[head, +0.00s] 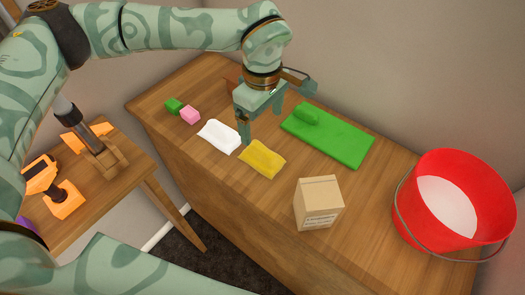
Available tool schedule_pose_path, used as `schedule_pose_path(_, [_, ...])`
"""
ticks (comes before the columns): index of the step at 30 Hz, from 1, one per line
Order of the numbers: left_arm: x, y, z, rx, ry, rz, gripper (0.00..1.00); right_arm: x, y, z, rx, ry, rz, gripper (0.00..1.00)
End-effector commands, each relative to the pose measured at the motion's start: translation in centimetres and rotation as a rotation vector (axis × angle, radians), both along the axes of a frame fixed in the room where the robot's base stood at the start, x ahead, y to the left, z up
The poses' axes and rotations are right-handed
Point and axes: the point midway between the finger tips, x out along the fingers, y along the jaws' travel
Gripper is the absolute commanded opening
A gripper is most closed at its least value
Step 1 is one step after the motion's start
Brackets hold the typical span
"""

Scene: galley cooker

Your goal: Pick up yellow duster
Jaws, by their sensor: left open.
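The yellow duster (263,159) lies on the wooden counter, just right of a white cloth (219,136). My left gripper (258,126) points down over the counter, open and empty. One finger comes down near the duster's upper left edge, between it and the white cloth. I cannot tell whether that finger touches the duster.
A green board (345,143) with a green roll on it lies behind. A cardboard box (318,203) and red bucket (411,213) stand to the right. Green (173,106) and pink (190,115) blocks lie left. A side table (115,198) holds orange tools.

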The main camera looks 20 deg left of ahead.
Motion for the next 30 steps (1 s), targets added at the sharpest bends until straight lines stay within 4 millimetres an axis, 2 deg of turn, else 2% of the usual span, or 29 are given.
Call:
schedule_pose_path(1, [-0.1, 0.0, -1.8, 0.000, 0.006, 0.000, 0.87, -0.7, -0.2, -0.5, -0.003, 0.013, 0.001, 0.36])
schedule_pose_path(3, [-0.1, 0.0, -3.5, 0.000, 0.005, 0.001, 0.87, -1.2, -0.4, -0.8, -0.006, 0.021, 0.003, 0.36])
schedule_pose_path(7, [0.0, 0.0, -5.8, 0.000, 0.002, 0.001, 0.87, -0.9, -0.5, -1.2, -0.007, 0.019, 0.003, 0.36])
schedule_pose_path(14, [0.0, 0.0, -7.4, 0.000, 0.000, 0.001, 0.87, 0.1, -0.4, -1.5, -0.004, 0.004, 0.002, 0.36])
schedule_pose_path(23, [-0.2, 0.1, -11.9, 0.000, 0.002, 0.002, 0.87, -0.4, 0.3, -2.8, 0.004, 0.014, -0.002, 0.36])
schedule_pose_path(30, [-0.1, 0.0, -12.1, 0.000, -0.001, 0.001, 0.87, -0.5, 0.5, -2.7, 0.005, 0.016, -0.003, 0.36])
